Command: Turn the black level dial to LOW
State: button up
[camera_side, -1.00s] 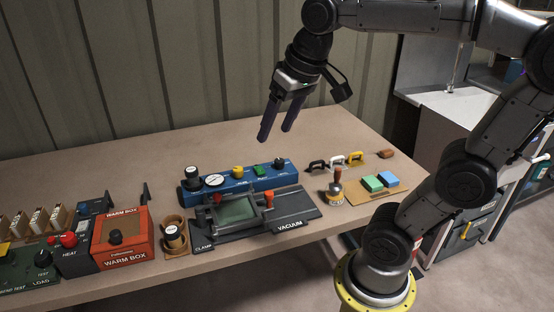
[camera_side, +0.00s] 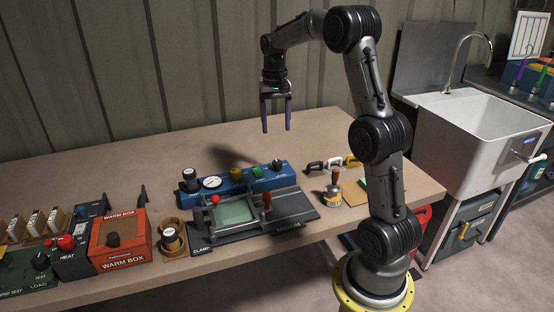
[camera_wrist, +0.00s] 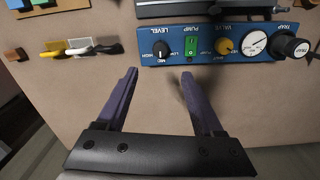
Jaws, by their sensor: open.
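The black level dial (camera_side: 277,165) is at the right end of the blue panel (camera_side: 240,183) in the side view. In the wrist view, the dial (camera_wrist: 160,48) has HIGH, MID and LOW printed around it; its pointer is too small to read surely. My gripper (camera_side: 276,129) is open and empty, fingers pointing down, above and behind the panel, apart from the dial. In the wrist view, my gripper's purple fingers (camera_wrist: 159,72) are spread to either side of the dial's line, short of the panel.
Beside the dial on the panel are a green pump switch (camera_wrist: 191,45), a yellow valve knob (camera_wrist: 225,46), a gauge (camera_wrist: 255,44) and a black trap cap (camera_wrist: 290,45). The vacuum clamp plate (camera_side: 290,208) lies in front. Small handles (camera_side: 333,163) stand right. The bench behind is clear.

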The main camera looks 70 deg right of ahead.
aim_at(277, 161)
notch_tip(277, 161, down, 12)
jog(key=shift+s+f, duration=0.15)
jog(key=shift+f, duration=0.05)
dwell(0.4)
grip_shut()
